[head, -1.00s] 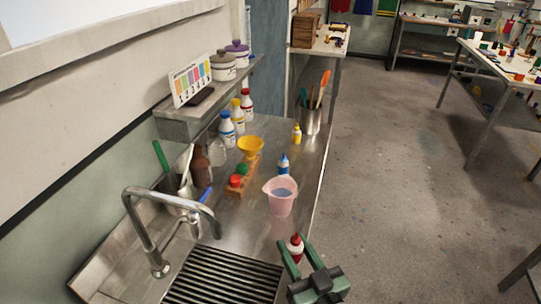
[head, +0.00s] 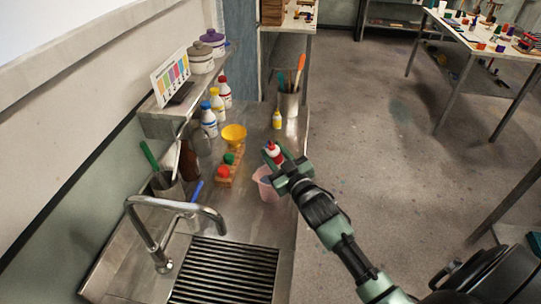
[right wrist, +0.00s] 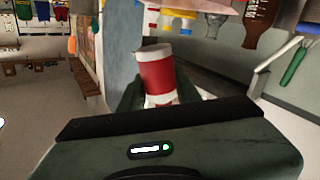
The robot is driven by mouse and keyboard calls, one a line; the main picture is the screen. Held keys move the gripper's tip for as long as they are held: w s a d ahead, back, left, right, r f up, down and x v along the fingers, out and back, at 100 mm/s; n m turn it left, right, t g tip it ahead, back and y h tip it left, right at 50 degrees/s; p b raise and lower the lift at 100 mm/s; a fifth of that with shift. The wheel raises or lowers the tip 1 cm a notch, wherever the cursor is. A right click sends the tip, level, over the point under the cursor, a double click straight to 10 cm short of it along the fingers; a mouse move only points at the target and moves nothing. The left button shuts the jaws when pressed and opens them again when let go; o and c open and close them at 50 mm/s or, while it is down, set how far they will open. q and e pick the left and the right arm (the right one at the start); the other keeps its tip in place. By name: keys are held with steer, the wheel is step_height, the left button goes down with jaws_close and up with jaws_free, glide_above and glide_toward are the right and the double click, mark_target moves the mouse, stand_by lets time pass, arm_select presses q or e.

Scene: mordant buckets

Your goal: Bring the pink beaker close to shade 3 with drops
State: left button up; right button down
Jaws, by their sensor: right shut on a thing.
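The pink beaker (head: 264,189) stands on the steel counter and is partly hidden behind my right gripper. My right gripper (head: 276,159) is shut on a small red bottle with white parts (head: 270,148), held above and close to the beaker. The bottle fills the middle of the right wrist view (right wrist: 157,75), between the fingers; that view is turned upside down. I cannot tell exactly how the bottle is tilted. The shade card (head: 171,77) with its coloured strips stands on the shelf. The yellow dropper bottle (head: 277,119) stands farther back. My left gripper is not in view.
A yellow funnel (head: 234,134) and a wooden rack (head: 224,180) with red and green caps stand left of the beaker. A tap (head: 170,203) and drain grille (head: 225,272) are nearer. A utensil pot (head: 289,101) stands behind.

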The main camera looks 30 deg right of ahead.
steer(key=d+f+n+b, duration=0.1)
steer(key=n, duration=0.1)
steer(key=d+f+n+b, duration=0.1)
steer(key=n+b, duration=0.1)
steer(key=f+n+b, duration=0.1)
steer(key=f+n, duration=0.1)
steer(key=shift+d+b, duration=0.3)
steer(key=shift+d, duration=0.1)
step_height(320, 180, up, 2)
steer(key=n, duration=0.5)
steer(key=n+p, duration=0.1)
steer(key=n, duration=0.9)
steer(key=shift+d+r+n, duration=0.15)
steer(key=shift+r+n, duration=0.1)
steer(key=shift+n, duration=0.15)
